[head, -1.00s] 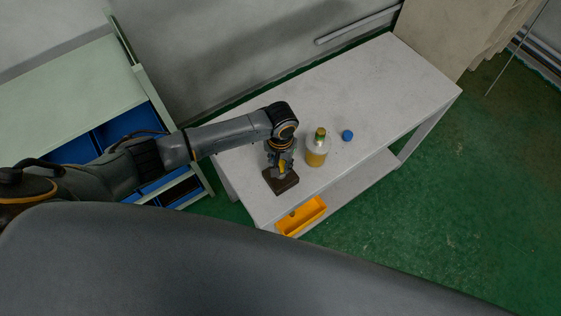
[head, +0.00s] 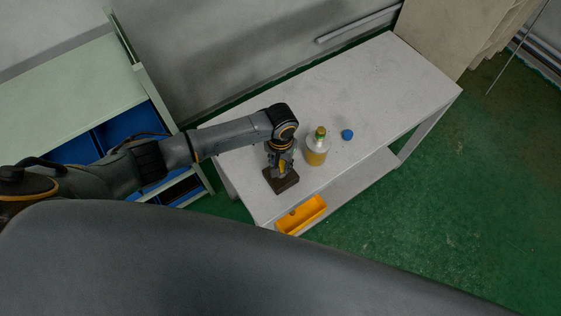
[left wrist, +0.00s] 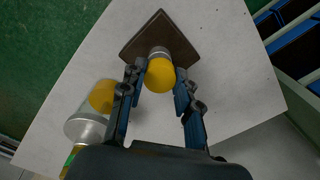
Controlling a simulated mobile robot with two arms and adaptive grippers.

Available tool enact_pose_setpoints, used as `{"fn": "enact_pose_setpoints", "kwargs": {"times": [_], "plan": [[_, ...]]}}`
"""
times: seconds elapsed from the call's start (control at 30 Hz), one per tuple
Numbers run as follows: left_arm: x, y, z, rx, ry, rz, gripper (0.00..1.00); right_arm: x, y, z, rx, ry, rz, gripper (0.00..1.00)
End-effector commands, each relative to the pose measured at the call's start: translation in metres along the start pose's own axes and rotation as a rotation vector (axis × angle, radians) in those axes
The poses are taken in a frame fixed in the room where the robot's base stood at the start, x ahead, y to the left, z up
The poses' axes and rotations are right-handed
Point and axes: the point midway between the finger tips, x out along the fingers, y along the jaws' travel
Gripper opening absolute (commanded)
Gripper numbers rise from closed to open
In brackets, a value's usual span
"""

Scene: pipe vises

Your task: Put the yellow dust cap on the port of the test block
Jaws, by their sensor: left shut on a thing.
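The yellow dust cap (left wrist: 160,75) sits between the fingertips of my left gripper (head: 282,167), which is shut on it. In the left wrist view my left gripper (left wrist: 160,77) has one blue-grey finger on each side of the cap. The test block is a dark brown plate (head: 283,183) near the left front edge of the white table. Its grey cylindrical port (left wrist: 157,52) shows right behind the cap, roughly in line with it. The cap hides the port's end, so I cannot tell whether they touch or how far the cap is on. My right gripper is not in view.
A bottle with yellow contents (head: 316,151) stands close to the right of my left gripper. A small blue cap (head: 347,134) lies beyond it on the white table (head: 400,85). The table's right part is clear.

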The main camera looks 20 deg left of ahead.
Motion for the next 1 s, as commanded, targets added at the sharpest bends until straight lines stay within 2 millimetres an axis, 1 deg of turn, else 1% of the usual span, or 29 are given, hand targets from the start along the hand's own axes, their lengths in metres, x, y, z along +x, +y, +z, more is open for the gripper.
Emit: {"fn": "enact_pose_setpoints", "kwargs": {"times": [0.73, 0.77, 0.83, 0.87, 0.9, 1.0], "plan": [[0.019, 0.0, 0.0, 0.0, 0.0, 0.0, 0.1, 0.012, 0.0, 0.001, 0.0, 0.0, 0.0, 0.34], [0.019, 0.0, 0.0, 0.0, 0.0, 0.0, 0.34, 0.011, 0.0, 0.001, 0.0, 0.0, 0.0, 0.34], [0.019, 0.0, 0.0, 0.0, 0.0, 0.0, 0.48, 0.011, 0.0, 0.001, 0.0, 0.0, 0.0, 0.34], [0.019, 0.0, 0.0, 0.0, 0.0, 0.0, 0.54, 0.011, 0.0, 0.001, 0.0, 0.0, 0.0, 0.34], [0.018, 0.0, 0.0, 0.0, 0.0, 0.0, 0.58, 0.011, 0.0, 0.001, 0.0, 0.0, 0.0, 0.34], [0.018, 0.0, 0.0, 0.0, 0.0, 0.0, 0.58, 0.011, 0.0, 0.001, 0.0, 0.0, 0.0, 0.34]]}}
